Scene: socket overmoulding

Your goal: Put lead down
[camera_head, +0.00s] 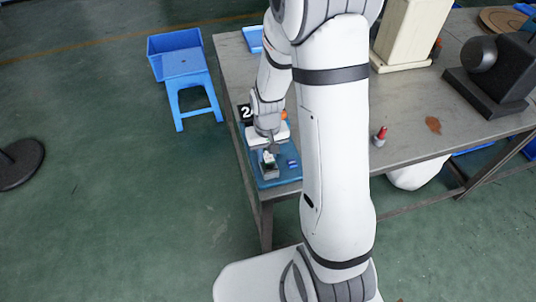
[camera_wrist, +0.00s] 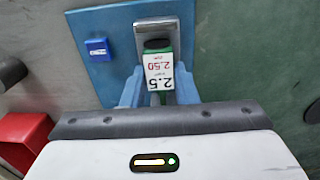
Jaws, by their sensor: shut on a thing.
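My gripper (camera_wrist: 158,92) shows its two blue fingers in the wrist view. They are shut on a lead (camera_wrist: 158,70), of which a dark green end and a white label reading 2.5 and 2.50 show. The lead lies over a grey metal block (camera_wrist: 167,24) on a blue mat (camera_wrist: 90,22); I cannot tell whether it touches the block. In the head view my gripper (camera_head: 268,151) is above the grey block (camera_head: 269,171) at the table's left end. The lead is too small to make out clearly there, and the fingers partly hide it.
A small blue block (camera_wrist: 97,48) lies on the mat beside the grey block. A red box (camera_wrist: 25,138) is at the lower left of the wrist view. A red-topped item (camera_head: 380,136) stands on the table (camera_head: 400,120). A blue stool (camera_head: 188,75) stands left of the table.

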